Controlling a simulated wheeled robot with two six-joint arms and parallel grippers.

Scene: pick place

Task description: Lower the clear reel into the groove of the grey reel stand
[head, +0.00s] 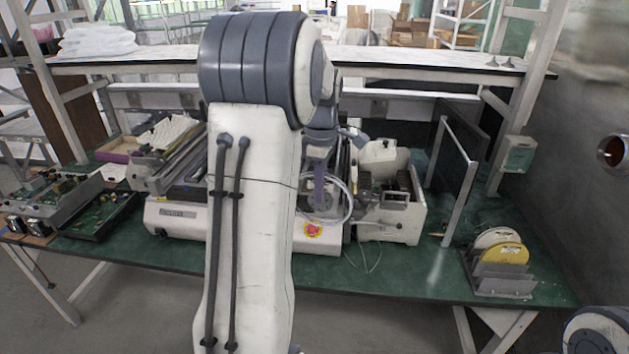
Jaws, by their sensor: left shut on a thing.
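The clear reel (346,214) shows as a thin see-through ring in front of the white machine, left of the picture's middle right. My left gripper (320,196) is shut on it and holds it up over the bench; the arm hides part of the view behind. The grey reel stand (503,288) sits at the bench's right front, well to the right of the held reel. A yellow reel (504,254) and a whitish reel (492,238) stand upright in it. My right gripper is out of the picture.
A green bench (400,275) carries a white machine (180,221) and a white unit (402,222). An upright framed panel (459,180) stands between that unit and the stand. Circuit boards (98,213) lie at the left. Bare bench lies in front of the panel.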

